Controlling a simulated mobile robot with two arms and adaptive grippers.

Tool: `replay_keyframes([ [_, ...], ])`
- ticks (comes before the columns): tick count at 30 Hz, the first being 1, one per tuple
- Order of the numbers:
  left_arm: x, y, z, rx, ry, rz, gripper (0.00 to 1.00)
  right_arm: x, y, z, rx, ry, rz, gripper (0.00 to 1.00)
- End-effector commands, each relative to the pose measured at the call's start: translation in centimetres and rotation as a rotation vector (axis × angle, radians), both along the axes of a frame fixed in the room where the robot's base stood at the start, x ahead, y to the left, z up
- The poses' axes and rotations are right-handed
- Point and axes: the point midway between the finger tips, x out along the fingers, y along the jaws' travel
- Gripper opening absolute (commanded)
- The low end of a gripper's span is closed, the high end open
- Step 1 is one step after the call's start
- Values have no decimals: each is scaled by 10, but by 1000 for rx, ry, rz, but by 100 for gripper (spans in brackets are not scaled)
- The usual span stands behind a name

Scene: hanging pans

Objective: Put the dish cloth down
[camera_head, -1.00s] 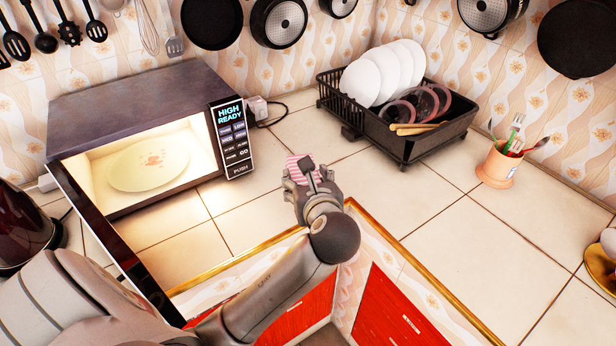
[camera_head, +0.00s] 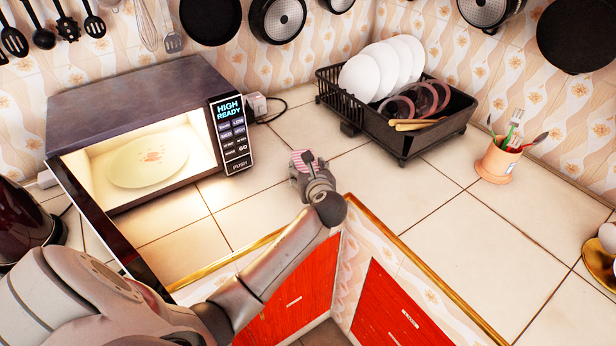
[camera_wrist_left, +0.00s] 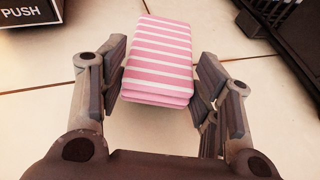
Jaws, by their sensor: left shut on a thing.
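The dish cloth is a folded pink and white striped cloth. It shows in the left wrist view (camera_wrist_left: 160,60) between the two fingers of my left gripper (camera_wrist_left: 160,85), which is shut on it. In the head view only a small part of the cloth (camera_head: 299,158) shows beyond the left gripper (camera_head: 307,166). The gripper is over the tiled counter (camera_head: 400,196), between the microwave and the dish rack. I cannot tell whether the cloth touches the counter. My right gripper is not in view.
The open microwave (camera_head: 130,92), with a plate (camera_head: 148,165) inside, stands at left. A black dish rack (camera_head: 425,135) with white plates is at the back right. A utensil cup (camera_head: 497,164) stands farther right. Bare counter lies right of the gripper. Pans hang on the wall.

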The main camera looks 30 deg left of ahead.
Motion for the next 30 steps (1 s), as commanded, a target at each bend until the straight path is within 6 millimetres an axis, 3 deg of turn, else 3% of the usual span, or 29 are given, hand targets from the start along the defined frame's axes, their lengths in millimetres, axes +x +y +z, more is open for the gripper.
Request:
replay_keyframes([
  [4,-1,-1,-20,-2,5,-1,39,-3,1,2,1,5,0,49],
  [16,-1,-1,-24,1,3,-1,39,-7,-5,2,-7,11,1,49],
  [17,-1,-1,-24,0,3,-2,61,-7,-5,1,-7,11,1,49],
  [21,-1,-1,-24,-1,3,-1,79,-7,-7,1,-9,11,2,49],
  [30,-1,-1,-24,-1,3,-1,80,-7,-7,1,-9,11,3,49],
])
